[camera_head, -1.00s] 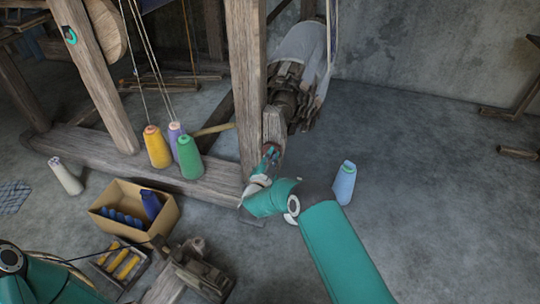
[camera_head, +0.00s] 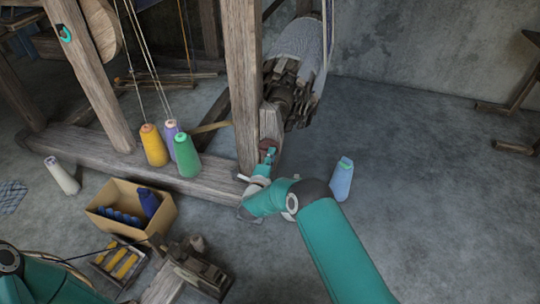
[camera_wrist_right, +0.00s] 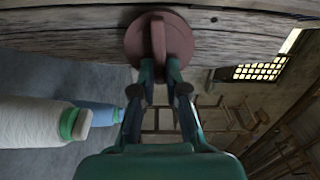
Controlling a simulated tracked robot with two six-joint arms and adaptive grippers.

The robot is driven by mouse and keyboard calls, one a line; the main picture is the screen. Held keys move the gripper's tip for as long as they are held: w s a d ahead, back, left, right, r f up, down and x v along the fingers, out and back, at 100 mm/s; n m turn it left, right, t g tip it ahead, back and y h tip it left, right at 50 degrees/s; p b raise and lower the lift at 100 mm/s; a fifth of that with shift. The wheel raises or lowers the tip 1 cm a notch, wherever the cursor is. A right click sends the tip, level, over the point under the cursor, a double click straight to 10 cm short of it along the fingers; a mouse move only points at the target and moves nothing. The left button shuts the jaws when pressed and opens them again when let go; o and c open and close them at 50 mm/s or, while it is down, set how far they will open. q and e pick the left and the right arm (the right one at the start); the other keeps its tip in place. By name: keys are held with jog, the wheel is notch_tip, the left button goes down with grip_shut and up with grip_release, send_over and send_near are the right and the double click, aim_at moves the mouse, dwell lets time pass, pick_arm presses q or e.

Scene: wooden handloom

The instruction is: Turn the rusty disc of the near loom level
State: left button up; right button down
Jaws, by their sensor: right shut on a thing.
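The rusty disc (camera_wrist_right: 135,42) is reddish brown and round, with a raised grip bar (camera_wrist_right: 159,38) across its middle. It is mounted on a weathered wooden beam of the loom. In the right wrist view the bar runs up and down the picture. My right gripper (camera_wrist_right: 160,68) is shut on this bar, one finger on each side. In the head view the right gripper (camera_head: 268,157) is at the loom's post, low down, and the disc is small and partly covered by it. My left gripper is out of view; only part of my left arm shows at the lower left.
A pale blue yarn cone (camera_head: 342,181) stands on the floor right of my right arm. Yellow, purple and green cones (camera_head: 187,157) stand on the loom's base beam. A cardboard box (camera_head: 131,222) lies in front.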

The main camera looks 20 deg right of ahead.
jog(key=shift+s+f+m, duration=0.15)
jog(key=shift+f+m, duration=0.25)
jog(key=shift+m, duration=0.1)
jog(key=c, duration=1.2)
grip_release()
jog(key=shift+r, duration=0.15)
jog(key=v, duration=1.2)
jog(key=shift+d, duration=0.15)
